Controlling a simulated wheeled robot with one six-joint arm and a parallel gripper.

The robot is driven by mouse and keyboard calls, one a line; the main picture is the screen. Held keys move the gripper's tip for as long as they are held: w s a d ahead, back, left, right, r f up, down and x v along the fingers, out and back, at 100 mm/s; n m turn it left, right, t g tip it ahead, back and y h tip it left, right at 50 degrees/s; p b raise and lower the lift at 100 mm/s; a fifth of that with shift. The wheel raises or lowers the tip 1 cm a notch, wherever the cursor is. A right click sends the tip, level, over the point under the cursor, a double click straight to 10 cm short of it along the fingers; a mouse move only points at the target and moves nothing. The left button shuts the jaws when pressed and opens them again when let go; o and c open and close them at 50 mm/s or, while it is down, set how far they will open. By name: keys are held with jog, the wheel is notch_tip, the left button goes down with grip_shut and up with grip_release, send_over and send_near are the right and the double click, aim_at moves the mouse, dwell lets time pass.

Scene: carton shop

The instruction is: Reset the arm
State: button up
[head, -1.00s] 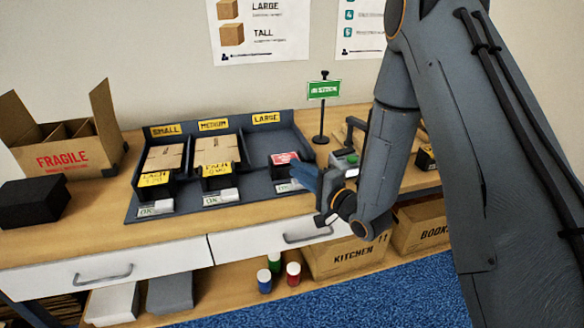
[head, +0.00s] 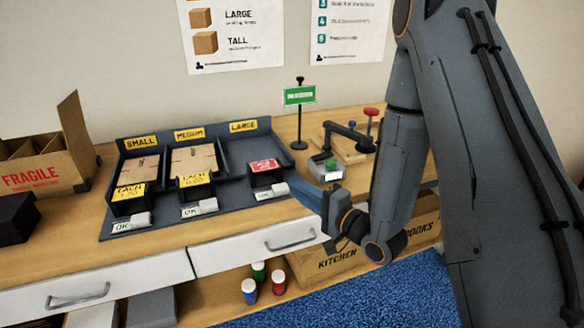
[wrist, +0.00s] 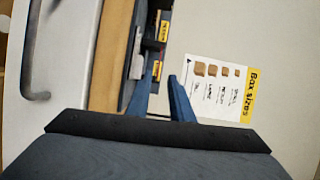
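My gripper (head: 305,196) is in front of the workbench in the head view, near the right front corner of the dark sorting tray (head: 180,214). Its blue fingers point left toward the tray. In the wrist view my gripper (wrist: 160,90) shows two blue fingers apart with nothing between them. My arm (head: 395,170) comes down from the upper right, with the forearm folded close to the bench edge.
The tray has small, medium and large bays; flat cartons lie in the first two. The large bay (head: 248,152) holds no cartons. A green sign (head: 299,96) and a device with a green button (head: 326,168) stand right. A FRAGILE carton (head: 42,165) stands left.

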jog(key=shift+w+d+n+h, duration=0.2)
jog(key=shift+w+n+h, duration=0.1)
jog(key=shift+h, duration=0.2)
jog(key=d+n+g+h, duration=0.1)
jog(key=d+n+g+h+p, duration=0.1)
jog(key=d+h, duration=0.1)
jog(key=d+f+n+g+h, duration=0.1)
jog(key=d+h, duration=0.1)
jog(key=shift+w+d, duration=0.15)
jog(key=shift+w, duration=0.15)
jog(key=s+d+r+n+g+h+p, duration=0.35)
jog(key=s+d+g+h, duration=0.35)
jog(key=s, duration=0.6)
jog(key=s+r+n+g+y, duration=0.1)
jog(key=s+r+n+g, duration=0.1)
jog(key=s, duration=1)
notch_tip(320, 180, up, 3)
jog(key=shift+a+f+n+g+y, duration=0.2)
jog(key=shift+a+n+g+y, duration=0.15)
jog(key=shift+g, duration=0.55)
jog(key=shift+d, duration=0.1)
